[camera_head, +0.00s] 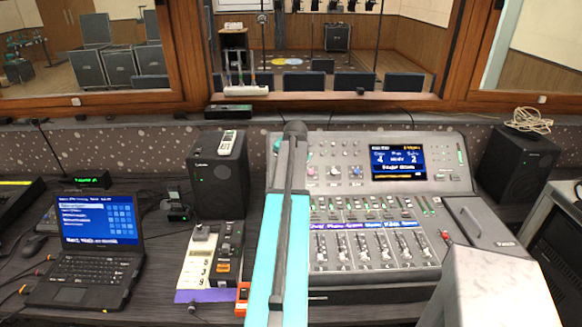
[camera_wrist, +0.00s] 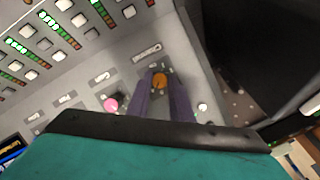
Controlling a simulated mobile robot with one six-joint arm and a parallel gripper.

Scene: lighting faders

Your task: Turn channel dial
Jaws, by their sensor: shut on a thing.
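The mixing console (camera_head: 345,290) fills the centre right of the head view. In the wrist view, an orange dial (camera_wrist: 160,80) sits on the console's grey panel. My gripper (camera_wrist: 161,86) is shut on this dial, with one dark finger along each side of it. A pink dial (camera_wrist: 111,105) is beside it, just left of the fingers; a pink knob (camera_head: 311,171) also shows right of my arm in the head view. My arm hides the orange dial and the fingertips in the head view.
A lit screen (camera_head: 398,162) and rows of faders (camera_head: 370,245) lie right of my arm. A black speaker (camera_head: 218,180), a small control unit (camera_head: 229,250) and a laptop (camera_head: 85,270) stand to the left. A window frame (camera_head: 340,103) runs behind the desk.

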